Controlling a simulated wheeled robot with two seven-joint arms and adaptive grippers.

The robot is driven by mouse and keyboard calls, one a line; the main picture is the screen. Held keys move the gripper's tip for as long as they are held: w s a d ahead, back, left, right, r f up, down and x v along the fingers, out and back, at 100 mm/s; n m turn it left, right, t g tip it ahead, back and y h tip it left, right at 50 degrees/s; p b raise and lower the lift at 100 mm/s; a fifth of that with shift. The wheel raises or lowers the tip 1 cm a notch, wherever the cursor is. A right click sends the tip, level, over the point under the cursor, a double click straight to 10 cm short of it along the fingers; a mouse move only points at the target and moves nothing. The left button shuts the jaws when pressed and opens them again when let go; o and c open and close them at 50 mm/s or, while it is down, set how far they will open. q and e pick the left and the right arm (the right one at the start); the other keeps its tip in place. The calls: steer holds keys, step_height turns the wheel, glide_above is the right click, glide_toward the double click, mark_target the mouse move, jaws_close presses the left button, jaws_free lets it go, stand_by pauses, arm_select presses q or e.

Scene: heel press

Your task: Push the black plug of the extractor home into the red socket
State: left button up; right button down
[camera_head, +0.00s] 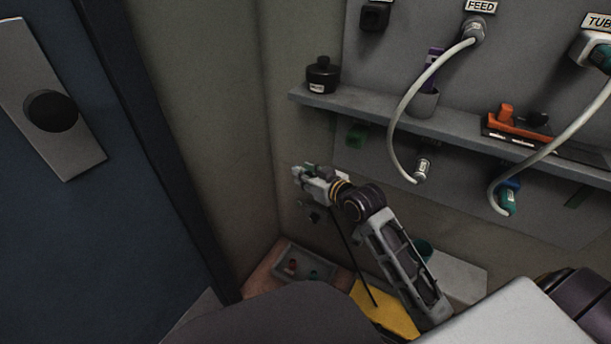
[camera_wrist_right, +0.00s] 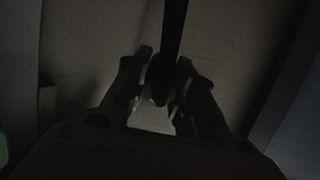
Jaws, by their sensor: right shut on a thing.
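My right gripper (camera_head: 303,177) is near the wall at the inside corner, below the left end of the shelf. In the right wrist view its two fingers (camera_wrist_right: 160,92) are closed around a long dark thing that comes down from the top, apparently the black plug (camera_wrist_right: 174,35) with its cable. In the head view a thin black cable (camera_head: 352,257) hangs from near the gripper. The plug itself is hard to make out there. I cannot pick out the red socket in either view. My left gripper is not in view.
A grey shelf (camera_head: 440,127) runs along the wall, with a black bottle (camera_head: 322,75) and an orange tool (camera_head: 506,117). Pale hoses (camera_head: 400,108) hang in front of it. A tray (camera_head: 324,268) with small red and green pieces and a yellow thing (camera_head: 385,308) lie below.

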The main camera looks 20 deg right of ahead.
steer(key=shift+s+a+r+g+h, duration=0.1)
steer(key=shift+r+g+h, duration=0.1)
steer(key=shift+g, duration=0.75)
steer(key=shift+r+g+h, duration=0.1)
steer(key=shift+g+h, duration=0.1)
steer(key=shift+g, duration=0.75)
steer(key=shift+s+a+g, duration=0.15)
steer(key=shift+a+g, duration=0.05)
steer(key=shift+g, duration=0.4)
